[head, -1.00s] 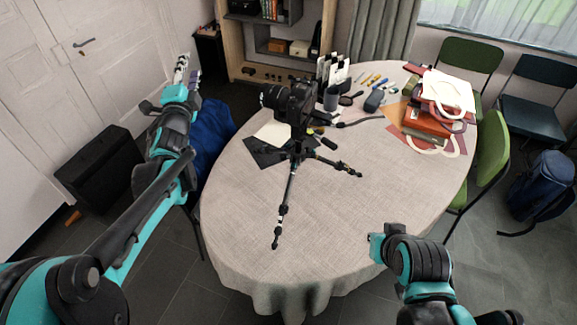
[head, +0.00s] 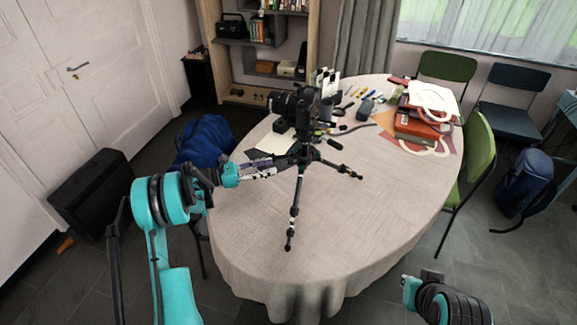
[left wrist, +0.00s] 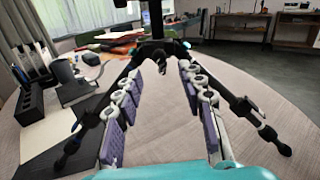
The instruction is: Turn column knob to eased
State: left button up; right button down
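A black tripod (head: 297,190) stands on the round table (head: 390,200), with a black camera (head: 296,103) on top. In the left wrist view its centre column (left wrist: 156,20) rises ahead, with a leg spreading down either side. A small dark knob-like part (left wrist: 161,66) sits below the hub, between my fingertips in the picture; its setting cannot be read. My left gripper (head: 268,170) points right at the tripod hub, just left of it. In the left wrist view the gripper (left wrist: 160,78) is open and nothing is held; contact with the tripod cannot be told. My right gripper is out of view.
A dark sheet (head: 262,163) lies left of the tripod. Pens, a dark case (head: 365,110) and red boxes with bags (head: 418,127) occupy the far table. The front table is clear.

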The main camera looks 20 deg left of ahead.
aim_at(292, 161)
pick_arm(q)
jog(key=b+x, duration=0.1)
jog(key=x, duration=0.5)
jog(key=shift+w+d+b, duration=0.25)
jog(key=shift+b, duration=0.05)
grip_shut()
